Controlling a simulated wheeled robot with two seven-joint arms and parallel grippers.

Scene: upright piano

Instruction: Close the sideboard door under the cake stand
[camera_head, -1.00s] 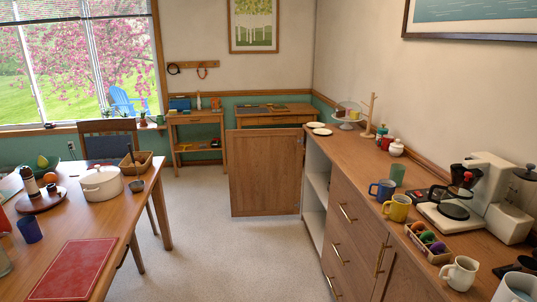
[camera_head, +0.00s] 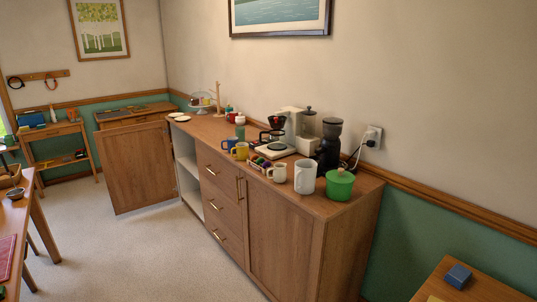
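The sideboard (camera_head: 283,227) stands along the right wall. Its far door (camera_head: 127,168) is swung wide open at the far end, standing out to the left of the cabinet and showing its flat wooden panel. The open compartment with pale shelves (camera_head: 188,172) shows beside it. The cake stand (camera_head: 201,103) is on the sideboard top near the far end, above that compartment. Neither of my grippers shows in the head view.
Mugs, a coffee maker (camera_head: 277,150), a white pitcher (camera_head: 305,176) and a green pot (camera_head: 340,185) crowd the sideboard top. A dining table (camera_head: 15,215) is at the left edge. The carpet (camera_head: 150,255) between is clear. A small wooden table (camera_head: 470,285) is at bottom right.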

